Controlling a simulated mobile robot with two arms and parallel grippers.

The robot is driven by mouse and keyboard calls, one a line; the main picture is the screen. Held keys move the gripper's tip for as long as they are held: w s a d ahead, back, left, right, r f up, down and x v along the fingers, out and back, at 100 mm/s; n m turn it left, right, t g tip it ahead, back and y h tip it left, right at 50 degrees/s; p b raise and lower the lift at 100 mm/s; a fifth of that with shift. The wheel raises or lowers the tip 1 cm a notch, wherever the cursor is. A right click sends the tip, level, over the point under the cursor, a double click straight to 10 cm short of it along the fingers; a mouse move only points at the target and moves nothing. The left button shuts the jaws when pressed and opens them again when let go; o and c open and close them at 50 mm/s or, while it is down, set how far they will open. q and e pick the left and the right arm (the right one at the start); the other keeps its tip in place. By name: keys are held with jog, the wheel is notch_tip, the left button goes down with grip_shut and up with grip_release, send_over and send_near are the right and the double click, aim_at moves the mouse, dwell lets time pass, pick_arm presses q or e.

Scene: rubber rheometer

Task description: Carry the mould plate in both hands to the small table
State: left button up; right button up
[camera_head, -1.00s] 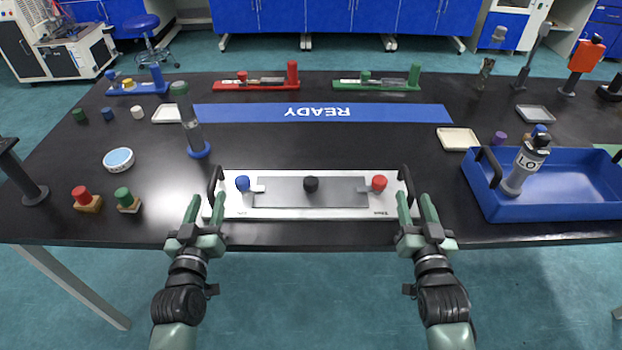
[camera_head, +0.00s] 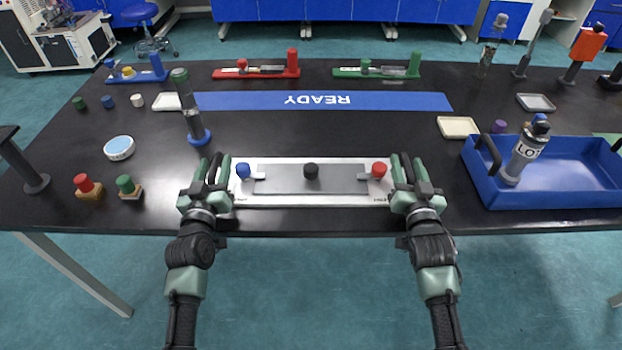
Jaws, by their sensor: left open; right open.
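The mould plate (camera_head: 283,198) is a white board near the table's front edge, with a grey slab (camera_head: 340,184) and blue, black and red knobs on top. It has a black handle at each end. My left gripper (camera_head: 212,170) is open at the left handle, its fingers on either side of it. My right gripper (camera_head: 410,170) is open at the right handle in the same way. The fingers hide most of both handles. I cannot tell whether they touch them. The plate rests flat on the black table. I cannot make out a separate small table.
A blue tray (camera_head: 560,200) holding a bottle marked LO (camera_head: 526,150) stands to the right. Red (camera_head: 85,186) and green (camera_head: 128,187) knobs on wooden blocks and a round dish (camera_head: 119,148) lie to the left. A blue READY strip (camera_head: 400,101) lies behind the plate.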

pick_arm(q)
grip_shut()
pick_arm(e)
grip_shut()
dwell(1.2)
pick_arm(q)
jog(key=shift+w+r, duration=0.15)
jog(key=shift+r, duration=0.2)
pick_arm(e)
jog(key=shift+w+r, duration=0.15)
jog(key=shift+r, duration=0.2)
